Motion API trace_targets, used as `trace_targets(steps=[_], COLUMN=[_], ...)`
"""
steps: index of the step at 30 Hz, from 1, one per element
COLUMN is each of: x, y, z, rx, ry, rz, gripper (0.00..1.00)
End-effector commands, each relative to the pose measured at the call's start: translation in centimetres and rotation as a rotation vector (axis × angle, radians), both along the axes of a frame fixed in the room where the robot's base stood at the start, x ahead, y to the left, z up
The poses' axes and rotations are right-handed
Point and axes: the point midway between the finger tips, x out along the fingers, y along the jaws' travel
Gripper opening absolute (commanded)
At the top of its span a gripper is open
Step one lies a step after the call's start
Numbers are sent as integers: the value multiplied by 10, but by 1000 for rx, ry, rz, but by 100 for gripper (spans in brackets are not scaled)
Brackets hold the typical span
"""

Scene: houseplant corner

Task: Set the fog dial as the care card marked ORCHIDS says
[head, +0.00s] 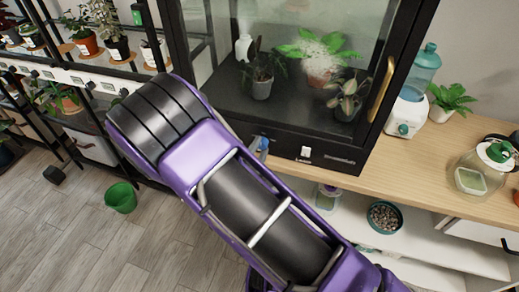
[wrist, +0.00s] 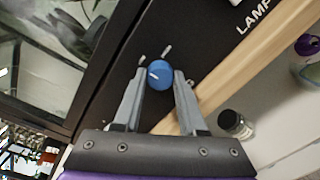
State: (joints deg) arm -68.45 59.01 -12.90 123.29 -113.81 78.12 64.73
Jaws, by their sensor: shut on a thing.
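A blue round dial (wrist: 159,74) with a white pointer mark sits on the black front panel of the glass cabinet (head: 382,75). It also shows in the head view (head: 264,144), just past my purple arm. My gripper (wrist: 158,80) is shut on the dial, one finger on each side of it. In the wrist view the pointer mark lies toward the left of the dial, and a few pale ticks show around it. Their labels cannot be read. No care card reading ORCHIDS can be made out.
A white switch (head: 306,152) is right of the dial, and LAMP lettering (wrist: 253,18) shows on the panel. Potted plants (head: 261,77) stand inside the cabinet. A wooden counter (head: 425,165) runs below, with a water bottle unit (head: 414,95). A green bucket (head: 121,197) is on the floor.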

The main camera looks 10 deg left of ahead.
Motion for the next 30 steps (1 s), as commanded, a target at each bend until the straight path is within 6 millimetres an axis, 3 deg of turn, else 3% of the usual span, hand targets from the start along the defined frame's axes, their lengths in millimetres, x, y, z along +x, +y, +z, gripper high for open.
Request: trace_targets(steps=[7, 8, 12, 23, 30], x=[0, 0, 0, -4, -44], y=[0, 0, 0, 1, 6], z=[0, 0, 0, 0, 1], rx=[-1, -1, -2, -2, 0], ry=[1, 1, 2, 2, 3], rz=[0, 0, 0, 1, 5], gripper=[0, 46, 71, 71, 71])
